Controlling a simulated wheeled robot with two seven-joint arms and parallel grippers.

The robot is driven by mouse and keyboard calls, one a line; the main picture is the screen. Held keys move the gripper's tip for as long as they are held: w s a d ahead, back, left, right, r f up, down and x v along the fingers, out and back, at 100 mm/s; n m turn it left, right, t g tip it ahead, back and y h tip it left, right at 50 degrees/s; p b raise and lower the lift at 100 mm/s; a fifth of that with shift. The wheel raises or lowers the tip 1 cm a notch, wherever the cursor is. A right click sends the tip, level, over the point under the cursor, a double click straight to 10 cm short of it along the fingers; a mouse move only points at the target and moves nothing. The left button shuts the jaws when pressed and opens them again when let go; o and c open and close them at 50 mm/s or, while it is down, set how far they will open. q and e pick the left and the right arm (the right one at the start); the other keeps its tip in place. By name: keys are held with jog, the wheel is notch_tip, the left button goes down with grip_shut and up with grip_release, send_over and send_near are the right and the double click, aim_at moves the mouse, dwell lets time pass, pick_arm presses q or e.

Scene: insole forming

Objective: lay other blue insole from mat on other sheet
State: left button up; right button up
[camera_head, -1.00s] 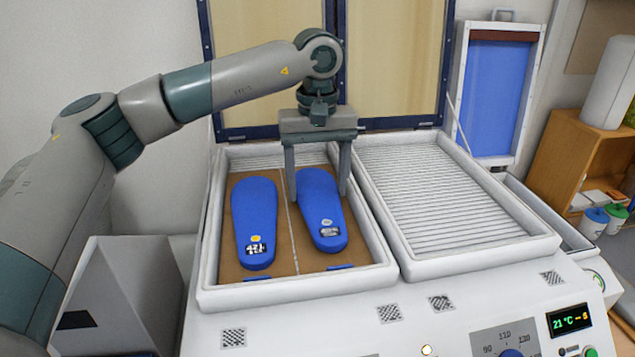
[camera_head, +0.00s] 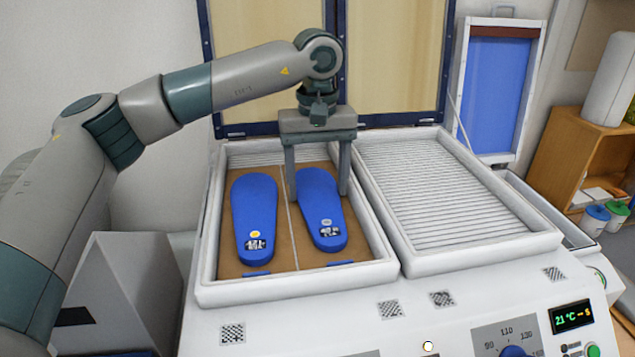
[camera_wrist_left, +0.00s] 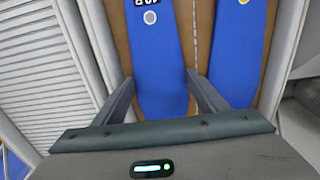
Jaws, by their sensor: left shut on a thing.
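Two blue insoles lie side by side on two brown sheets in the left tray of the machine. The left insole (camera_head: 254,215) lies on the left sheet (camera_head: 284,259). The right insole (camera_head: 321,210) lies on the right sheet (camera_head: 352,243). My left gripper (camera_head: 317,192) reaches down from above with one finger on each side of the right insole's far end and is shut on it. The wrist view shows the same insole (camera_wrist_left: 160,70) between the fingers (camera_wrist_left: 157,95). The mat cannot be made out. My right gripper is not in view.
The left tray has a raised white rim (camera_head: 300,290). The right tray (camera_head: 445,190) is empty, with a ribbed floor. An upright framed lid (camera_head: 395,60) stands behind. A control panel with a display (camera_head: 570,318) is in front.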

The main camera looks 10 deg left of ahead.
pick_arm(q)
jog(key=o, duration=1.1)
jog(key=shift+a, duration=0.1)
jog(key=shift+r, duration=0.15)
jog(key=shift+w+r+b, duration=0.1)
jog(key=shift+r+b, duration=0.3)
jog(key=shift+r, duration=0.2)
notch_tip(320, 180, up, 16)
jog(key=b, duration=0.2)
jog(key=shift+b, duration=0.35)
jog(key=shift+f, duration=0.1)
